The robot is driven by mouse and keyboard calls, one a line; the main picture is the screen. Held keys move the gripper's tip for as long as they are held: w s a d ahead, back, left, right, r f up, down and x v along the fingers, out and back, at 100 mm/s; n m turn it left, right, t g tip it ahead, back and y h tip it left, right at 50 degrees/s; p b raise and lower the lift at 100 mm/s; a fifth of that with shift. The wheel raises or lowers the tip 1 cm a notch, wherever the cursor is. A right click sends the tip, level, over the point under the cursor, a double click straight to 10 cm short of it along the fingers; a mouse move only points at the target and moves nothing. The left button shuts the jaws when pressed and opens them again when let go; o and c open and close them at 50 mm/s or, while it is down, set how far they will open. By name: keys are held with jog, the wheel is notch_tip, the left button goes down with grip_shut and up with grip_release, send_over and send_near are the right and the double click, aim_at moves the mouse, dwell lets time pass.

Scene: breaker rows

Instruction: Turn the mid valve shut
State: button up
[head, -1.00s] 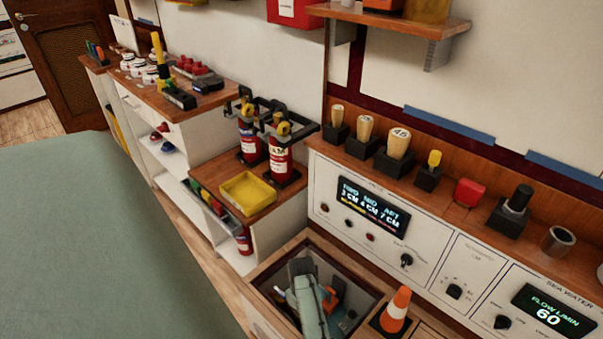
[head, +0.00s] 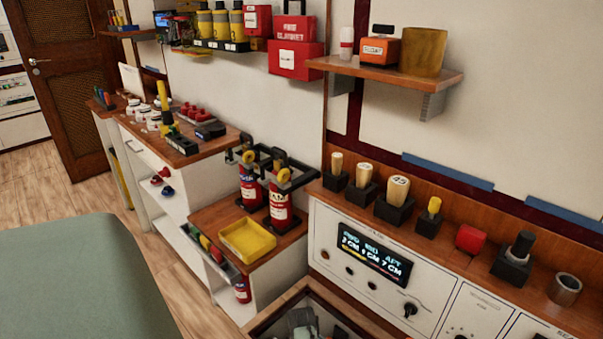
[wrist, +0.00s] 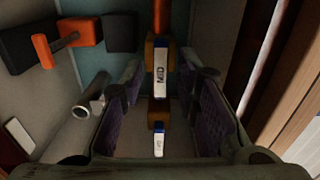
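The mid valve shows in the wrist view as an orange-brown part behind a white, blue-edged tag reading MID (wrist: 161,72). An orange bar (wrist: 161,14) runs up from it to the top of the picture. My gripper (wrist: 166,88) is open, with one finger on each side of the tag and a gap on both sides. A second, smaller tag (wrist: 158,142) lies lower between the fingers. In the head view the open hatch (head: 335,312) is cut off by the bottom edge, and only a bit of my arm shows inside it; the valve is hidden there.
In the wrist view an orange handle on a dark block (wrist: 68,43) and a grey metal pipe (wrist: 82,112) are left of my gripper. A wooden edge (wrist: 285,100) bounds the right. A panel with a lit display (head: 370,254) stands beside the hatch.

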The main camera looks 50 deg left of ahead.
notch_tip(320, 180, up, 12)
dwell(0.7)
dwell(0.4)
